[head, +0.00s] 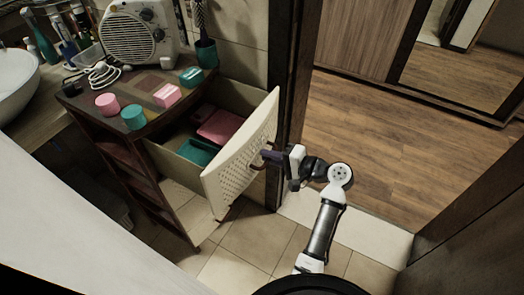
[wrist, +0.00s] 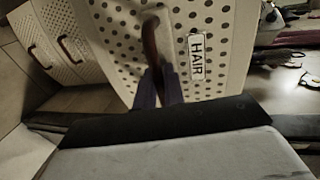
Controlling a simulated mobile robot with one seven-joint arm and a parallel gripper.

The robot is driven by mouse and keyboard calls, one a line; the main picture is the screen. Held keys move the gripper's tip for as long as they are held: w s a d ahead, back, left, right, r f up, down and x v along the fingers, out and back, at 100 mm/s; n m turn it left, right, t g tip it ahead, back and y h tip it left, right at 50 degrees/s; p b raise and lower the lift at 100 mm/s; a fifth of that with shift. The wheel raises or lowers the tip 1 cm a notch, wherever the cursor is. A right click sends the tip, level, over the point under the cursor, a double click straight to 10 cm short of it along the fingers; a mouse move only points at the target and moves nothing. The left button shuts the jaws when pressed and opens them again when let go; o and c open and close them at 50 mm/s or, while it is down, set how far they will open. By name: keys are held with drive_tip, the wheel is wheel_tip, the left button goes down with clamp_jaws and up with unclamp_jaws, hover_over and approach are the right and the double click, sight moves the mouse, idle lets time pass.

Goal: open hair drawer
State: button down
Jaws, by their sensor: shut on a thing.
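The hair drawer (head: 240,150) has a cream front with dotted holes and is pulled out of the dark wooden cabinet (head: 115,165). Pink and teal items show inside it. In the wrist view its front (wrist: 215,60) carries a white label (wrist: 196,52) reading HAIR. My gripper (head: 268,157) is at the drawer front, shut on the brown handle (wrist: 150,40). The fingers (wrist: 158,88) meet at the handle's lower end in the wrist view. The fingertips' exact contact is partly hidden.
A door frame (head: 296,70) rises close beside the drawer front. Open tiled floor (head: 235,265) lies below. Another dotted drawer front (wrist: 60,40) shows in the wrist view.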

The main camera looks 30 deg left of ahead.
drive_tip(key=shift+d, duration=0.65)
drive_tip(key=c, duration=1.6)
unclamp_jaws()
drive_tip(key=shift+c, duration=0.2)
drive_tip(key=b+v, duration=0.3)
drive_tip(key=v, duration=1)
drive_tip(key=shift+d, duration=0.4)
